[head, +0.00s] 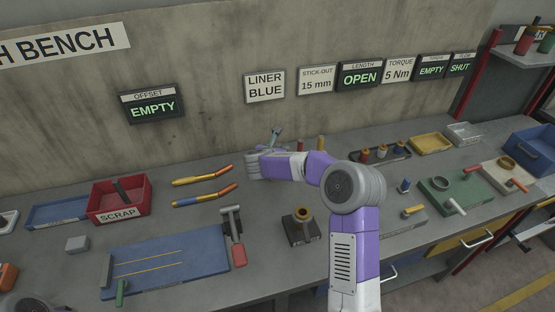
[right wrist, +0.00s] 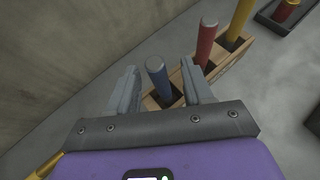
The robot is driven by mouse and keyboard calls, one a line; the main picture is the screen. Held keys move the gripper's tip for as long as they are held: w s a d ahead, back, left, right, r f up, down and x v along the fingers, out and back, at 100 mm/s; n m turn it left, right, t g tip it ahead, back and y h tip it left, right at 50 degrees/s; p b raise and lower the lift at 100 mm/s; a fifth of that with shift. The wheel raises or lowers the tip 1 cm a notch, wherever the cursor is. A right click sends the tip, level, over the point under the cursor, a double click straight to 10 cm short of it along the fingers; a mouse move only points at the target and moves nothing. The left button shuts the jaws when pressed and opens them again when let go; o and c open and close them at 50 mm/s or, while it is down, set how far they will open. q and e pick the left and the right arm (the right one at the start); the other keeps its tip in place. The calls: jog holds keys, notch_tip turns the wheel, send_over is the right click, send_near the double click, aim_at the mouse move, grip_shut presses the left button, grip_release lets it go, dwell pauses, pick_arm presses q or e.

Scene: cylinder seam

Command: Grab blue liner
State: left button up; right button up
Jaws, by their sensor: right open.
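The blue liner (right wrist: 158,80) stands upright in a wooden rack (right wrist: 228,62) in the right wrist view. My right gripper (right wrist: 160,68) is open, with one finger on each side of the blue liner's upper part. Small gaps show between the liner and the fingers. A red liner (right wrist: 206,42) and a yellow liner (right wrist: 239,22) stand in the same rack beyond the right finger. In the head view my right gripper (head: 276,133) is small at the back of the bench, and my arm hides most of the rack. My left gripper is not in view.
The wall sign (head: 264,86) reads LINER BLUE. The back wall is close to the gripper. The red liner stands close beside the right finger. A tray of fittings (head: 395,155), a small stand (head: 300,232) and two orange-tipped tools (head: 204,176) lie around the arm.

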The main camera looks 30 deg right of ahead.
jog(key=x, duration=0.4)
jog(key=shift+w, duration=0.1)
jog(key=shift+c, duration=0.5)
grip_shut()
